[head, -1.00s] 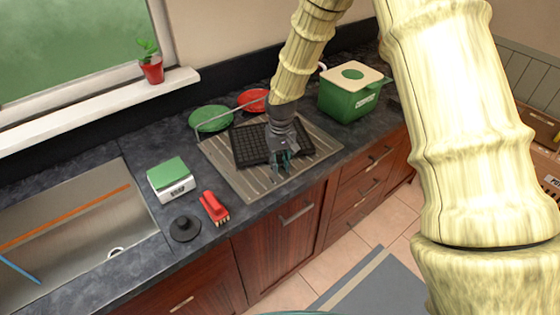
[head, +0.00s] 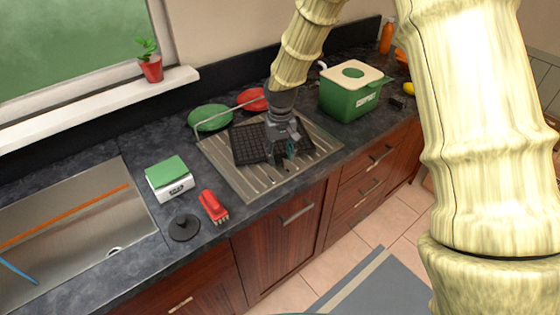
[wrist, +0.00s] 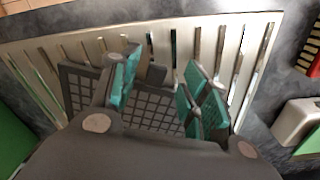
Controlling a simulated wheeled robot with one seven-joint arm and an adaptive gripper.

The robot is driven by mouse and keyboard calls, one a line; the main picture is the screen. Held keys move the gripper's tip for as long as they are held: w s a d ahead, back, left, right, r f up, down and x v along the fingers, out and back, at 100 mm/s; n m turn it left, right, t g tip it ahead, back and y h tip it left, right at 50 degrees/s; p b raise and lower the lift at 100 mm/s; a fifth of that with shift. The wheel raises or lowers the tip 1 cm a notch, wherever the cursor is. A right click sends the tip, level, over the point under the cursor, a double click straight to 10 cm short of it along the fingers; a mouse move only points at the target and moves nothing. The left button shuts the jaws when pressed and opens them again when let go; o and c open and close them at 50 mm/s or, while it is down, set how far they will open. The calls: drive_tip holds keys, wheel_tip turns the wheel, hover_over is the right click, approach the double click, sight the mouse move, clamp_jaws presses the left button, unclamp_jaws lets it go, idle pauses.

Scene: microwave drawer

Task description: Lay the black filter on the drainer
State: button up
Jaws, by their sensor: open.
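The black filter (head: 250,144), a dark rectangular grid panel, lies on the ridged metal drainer (head: 250,184) in the head view. In the wrist view the filter (wrist: 153,115) lies across the slats of the drainer (wrist: 40,55), beneath my gripper. My gripper (head: 284,160) is over the filter's right part in the head view, pointing down. In the wrist view its teal-padded fingers (wrist: 160,85) are apart with nothing between them. The gripper hides part of the filter, and I cannot tell whether the fingers touch it.
Green (head: 211,117) and red (head: 253,99) plates stand in a rack behind the drainer. A green compost bin (head: 347,101) is at its right. A scale (head: 170,182), red brush (head: 213,206) and black plug (head: 184,228) sit left, beside the sink (head: 75,235).

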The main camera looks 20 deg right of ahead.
wheel_tip(320, 180, up, 9)
drive_tip(key=b, duration=0.2)
drive_tip(key=shift+f, duration=0.15)
idle(0.4)
